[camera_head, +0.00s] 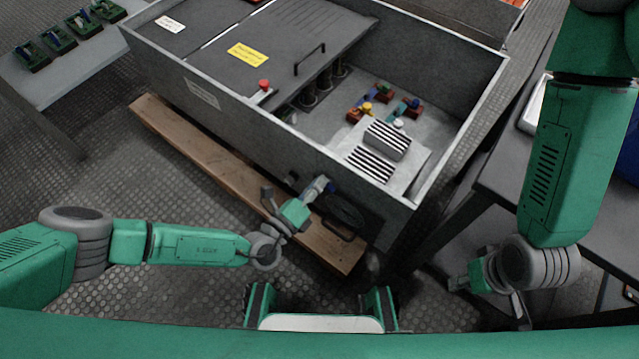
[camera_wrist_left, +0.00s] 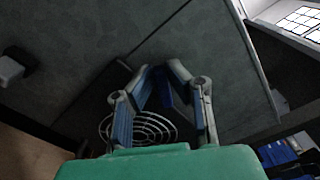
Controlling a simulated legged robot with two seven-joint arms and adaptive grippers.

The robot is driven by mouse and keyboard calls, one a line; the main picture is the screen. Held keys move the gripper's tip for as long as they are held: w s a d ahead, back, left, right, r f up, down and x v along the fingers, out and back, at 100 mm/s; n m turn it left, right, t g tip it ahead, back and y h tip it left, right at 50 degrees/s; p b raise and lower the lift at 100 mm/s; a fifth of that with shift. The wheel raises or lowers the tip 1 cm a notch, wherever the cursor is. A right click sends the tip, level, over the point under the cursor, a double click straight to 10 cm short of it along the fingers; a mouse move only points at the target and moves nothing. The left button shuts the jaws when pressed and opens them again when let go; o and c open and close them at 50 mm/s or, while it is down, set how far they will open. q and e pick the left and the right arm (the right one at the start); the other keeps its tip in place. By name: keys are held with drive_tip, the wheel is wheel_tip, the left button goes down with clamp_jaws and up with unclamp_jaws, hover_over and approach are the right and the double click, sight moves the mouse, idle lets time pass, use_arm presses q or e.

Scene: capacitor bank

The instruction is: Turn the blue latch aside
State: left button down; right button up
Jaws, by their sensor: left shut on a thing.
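The blue latch (camera_head: 329,187) shows as a small blue piece on the outside of the grey cabinet's near wall. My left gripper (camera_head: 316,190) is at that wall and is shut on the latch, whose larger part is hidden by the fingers. In the left wrist view the fingers of my left gripper (camera_wrist_left: 160,75) converge in front of the grey wall, with blue inner sides. My right gripper (camera_head: 485,285) hangs low at the right, apart from the cabinet. Its fingers are too unclear to tell their opening.
Inside are a striped block (camera_head: 388,140) and several small coloured parts. A round grille (camera_wrist_left: 140,130) is beside the left fingers in the wrist view. A dark table (camera_head: 500,180) stands at right.

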use_arm(q)
drive_tip(key=n, duration=0.2)
drive_tip(key=shift+w+a+f+n, duration=0.15)
drive_tip(key=shift+a+f+n, duration=0.1)
drive_tip(key=shift+f+n, duration=0.05)
drive_tip(key=shift+a+f+n+b, duration=0.1)
drive_tip(key=shift+f+n+b, duration=0.05)
drive_tip(key=shift+n, duration=0.55)
drive_tip(key=shift+f+n+b, duration=0.1)
drive_tip(key=shift+n+b, duration=0.05)
drive_tip(key=shift+n, duration=0.55)
drive_tip(key=c, duration=1.6)
unclamp_jaws()
drive_tip(key=shift+f, duration=0.1)
drive_tip(key=v, duration=1.2)
